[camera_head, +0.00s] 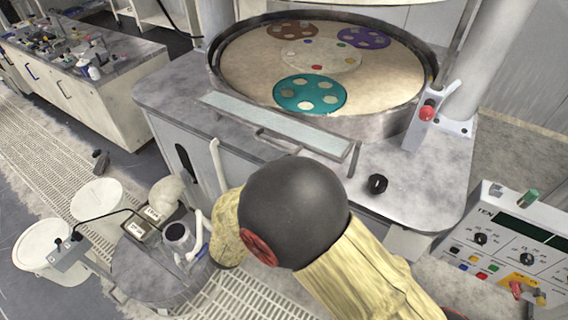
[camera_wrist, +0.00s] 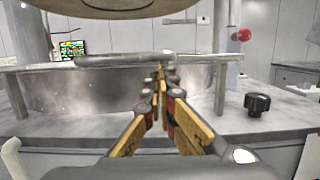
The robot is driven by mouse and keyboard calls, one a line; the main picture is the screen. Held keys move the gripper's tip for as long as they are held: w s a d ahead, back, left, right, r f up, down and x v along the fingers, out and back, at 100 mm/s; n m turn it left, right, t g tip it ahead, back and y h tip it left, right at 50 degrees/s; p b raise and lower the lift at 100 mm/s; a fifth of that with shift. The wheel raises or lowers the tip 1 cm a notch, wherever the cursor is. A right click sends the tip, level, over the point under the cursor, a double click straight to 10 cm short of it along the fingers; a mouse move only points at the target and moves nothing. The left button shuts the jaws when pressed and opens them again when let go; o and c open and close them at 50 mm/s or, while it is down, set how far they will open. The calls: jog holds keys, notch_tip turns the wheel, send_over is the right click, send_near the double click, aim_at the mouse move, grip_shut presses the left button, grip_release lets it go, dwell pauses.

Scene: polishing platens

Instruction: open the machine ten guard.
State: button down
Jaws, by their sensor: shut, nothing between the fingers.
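Machine ten's guard (camera_head: 275,124) is a long pale slat across the front of the round polishing basin, with a bar handle along its front. In the wrist view the guard (camera_wrist: 200,58) spans the picture as a thin horizontal edge on two posts, with the handle (camera_wrist: 110,61) left of centre. My gripper (camera_wrist: 160,72) is shut and empty, its fingertips pointing forward at the right end of the handle. I cannot tell whether they touch it. In the head view my dark wrist joint and yellow-sleeved arm hide the gripper.
The basin (camera_head: 390,126) holds a tan platen (camera_head: 243,62) with coloured discs. A black knob (camera_head: 377,184) and a post with a red button (camera_head: 427,111) stand to the right. A panel marked TEN (camera_head: 505,240) is at lower right. Buckets (camera_head: 97,200) and a small cluttered stand (camera_head: 150,275) are at left.

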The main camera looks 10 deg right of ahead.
jog(key=s+a+f, duration=0.6)
jog(key=s+f, duration=0.2)
jog(key=shift+s+a, duration=0.15)
jog(key=shift+a, duration=0.1)
